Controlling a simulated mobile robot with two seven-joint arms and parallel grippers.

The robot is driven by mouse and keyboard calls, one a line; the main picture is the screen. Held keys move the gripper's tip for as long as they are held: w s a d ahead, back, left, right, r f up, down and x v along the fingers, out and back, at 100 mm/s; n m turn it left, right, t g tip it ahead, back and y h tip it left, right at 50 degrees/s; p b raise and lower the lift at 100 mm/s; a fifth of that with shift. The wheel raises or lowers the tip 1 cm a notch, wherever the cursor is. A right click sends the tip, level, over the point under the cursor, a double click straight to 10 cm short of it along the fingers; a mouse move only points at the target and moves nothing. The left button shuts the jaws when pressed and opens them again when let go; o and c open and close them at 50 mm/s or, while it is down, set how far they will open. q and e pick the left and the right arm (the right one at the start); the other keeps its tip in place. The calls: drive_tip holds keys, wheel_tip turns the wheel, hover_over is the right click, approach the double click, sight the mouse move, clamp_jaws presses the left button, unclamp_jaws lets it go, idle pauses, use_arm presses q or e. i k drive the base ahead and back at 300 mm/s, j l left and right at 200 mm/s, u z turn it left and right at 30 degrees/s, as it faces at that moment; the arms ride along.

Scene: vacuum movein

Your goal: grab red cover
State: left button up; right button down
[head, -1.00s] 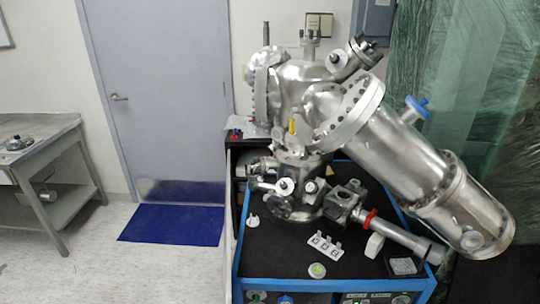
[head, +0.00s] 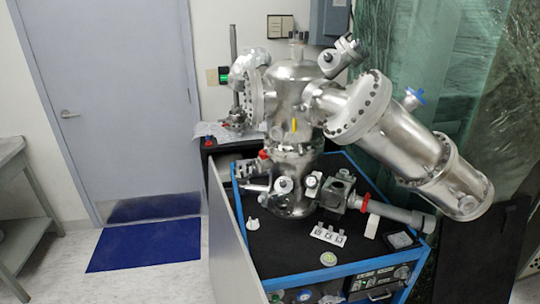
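Several small red parts show in the head view, and I cannot tell which one is the red cover. A red ring (head: 365,202) sits around the metal tube at the right of the cart top. A small red piece (head: 209,143) lies at the left edge of the black surface behind. Another red piece (head: 264,155) shows beside the lower left of the steel vacuum chamber (head: 298,95). Neither of my grippers is in view.
The blue-framed cart (head: 290,238) with a black top carries the chamber. Its long steel cylinder (head: 415,150) juts out to the right. A grey panel (head: 232,245) stands along the cart's left side. Floor around the blue mat (head: 146,245) is clear; a metal bench (head: 12,200) stands far left.

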sight(262, 154)
drive_tip(key=j, duration=0.5)
drive_tip(key=k+j+u, duration=0.1)
drive_tip(key=u, duration=0.9)
drive_tip(key=i+j, duration=0.1)
drive_tip(key=j, duration=0.2)
drive_tip(key=i+j, duration=0.15)
drive_tip(key=j, duration=0.2)
drive_tip(key=i+j, duration=0.1)
drive_tip(key=j, duration=0.2)
drive_tip(key=i+j, duration=0.25)
drive_tip(key=i, duration=0.15)
drive_tip(key=i+j, duration=0.25)
drive_tip(key=i, duration=0.15)
drive_tip(key=i+j, duration=0.25)
drive_tip(key=i, duration=0.15)
drive_tip(key=i+j+z, duration=0.1)
drive_tip(key=i+z, duration=0.2)
drive_tip(key=i, duration=1.4)
drive_tip(key=i+z, duration=0.7)
drive_tip(key=i, duration=0.15)
drive_tip(key=i+j+z, duration=0.35)
drive_tip(key=i+l, duration=0.1)
